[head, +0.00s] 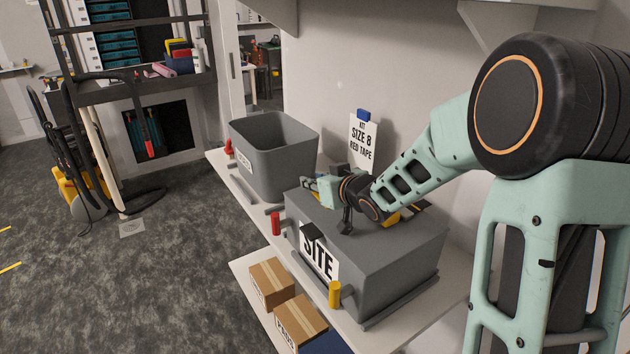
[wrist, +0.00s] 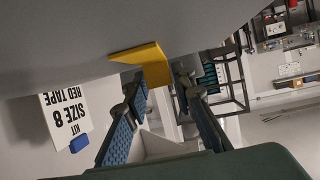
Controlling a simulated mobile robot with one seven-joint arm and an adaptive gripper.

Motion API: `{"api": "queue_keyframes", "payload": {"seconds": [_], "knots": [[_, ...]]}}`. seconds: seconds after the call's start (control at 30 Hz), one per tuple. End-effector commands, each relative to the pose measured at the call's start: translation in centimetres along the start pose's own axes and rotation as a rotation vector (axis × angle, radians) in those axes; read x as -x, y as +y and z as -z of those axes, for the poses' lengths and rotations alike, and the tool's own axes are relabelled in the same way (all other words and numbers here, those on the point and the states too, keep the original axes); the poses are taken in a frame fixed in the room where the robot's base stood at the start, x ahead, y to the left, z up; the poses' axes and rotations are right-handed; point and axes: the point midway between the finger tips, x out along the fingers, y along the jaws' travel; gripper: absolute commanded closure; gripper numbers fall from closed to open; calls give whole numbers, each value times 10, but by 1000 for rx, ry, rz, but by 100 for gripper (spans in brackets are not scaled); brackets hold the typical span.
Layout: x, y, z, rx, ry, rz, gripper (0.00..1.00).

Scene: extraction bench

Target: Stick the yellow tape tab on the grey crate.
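The grey crate (head: 395,258) is closed and carries a SITE label on its front. It stands on the white bench. The yellow tape tab (wrist: 150,62) is a bent strip between my fingertips in the upside-down wrist view, in front of a large grey surface. My gripper (head: 315,188) points left above the far left part of the crate. In the wrist view, my gripper (wrist: 160,85) has its fingers part-way together, one on each side of the tab, seemingly gripping its edges. I cannot tell whether the tab touches the grey surface.
An open grey bin (head: 262,165) stands just left of the crate. A sign reading SIZE 8 RED TAPE (head: 362,140) is behind. A red cylinder (head: 276,223) and a yellow cylinder (head: 335,294) are at the bench front. Cardboard boxes (head: 272,282) sit lower down.

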Motion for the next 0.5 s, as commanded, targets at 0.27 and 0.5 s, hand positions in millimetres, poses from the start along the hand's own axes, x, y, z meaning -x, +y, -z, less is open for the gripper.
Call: {"api": "queue_keyframes", "payload": {"seconds": [0.27,0.5], "knots": [[0,0,-4,-1,-6,1,61],[6,0,-4,-1,-7,-1,61]]}}
